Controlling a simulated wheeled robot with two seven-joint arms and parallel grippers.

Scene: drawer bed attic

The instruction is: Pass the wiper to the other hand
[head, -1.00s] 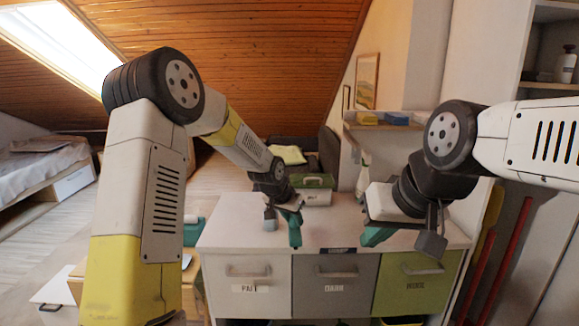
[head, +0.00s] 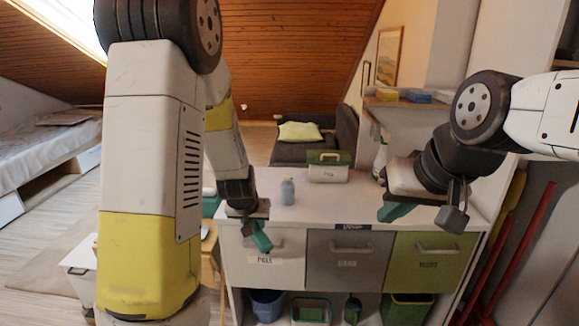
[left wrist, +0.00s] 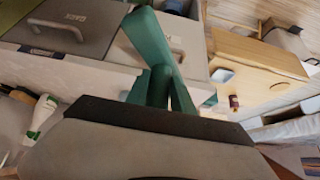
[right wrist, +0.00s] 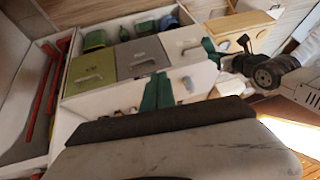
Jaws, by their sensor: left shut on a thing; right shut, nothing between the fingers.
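My left gripper (head: 251,222) hangs in front of the counter's left part, over the drawer fronts. It is shut on a green piece, apparently the wiper (head: 262,241), whose colour matches the fingers. In the left wrist view the wiper (left wrist: 150,38) reaches slantwise beyond the closed green fingers (left wrist: 160,88). It also shows at the left gripper in the right wrist view (right wrist: 212,52). My right gripper (head: 392,211) is shut and empty above the counter's right end; its closed fingers show in the right wrist view (right wrist: 157,92). The two grippers are well apart.
The white counter (head: 325,213) carries a blue bottle (head: 287,191), a green-topped box (head: 328,167) and a spray bottle (head: 381,160). Labelled drawers form its front. Bins, including a blue one (head: 267,306), stand below. Red poles (head: 510,255) lean at right.

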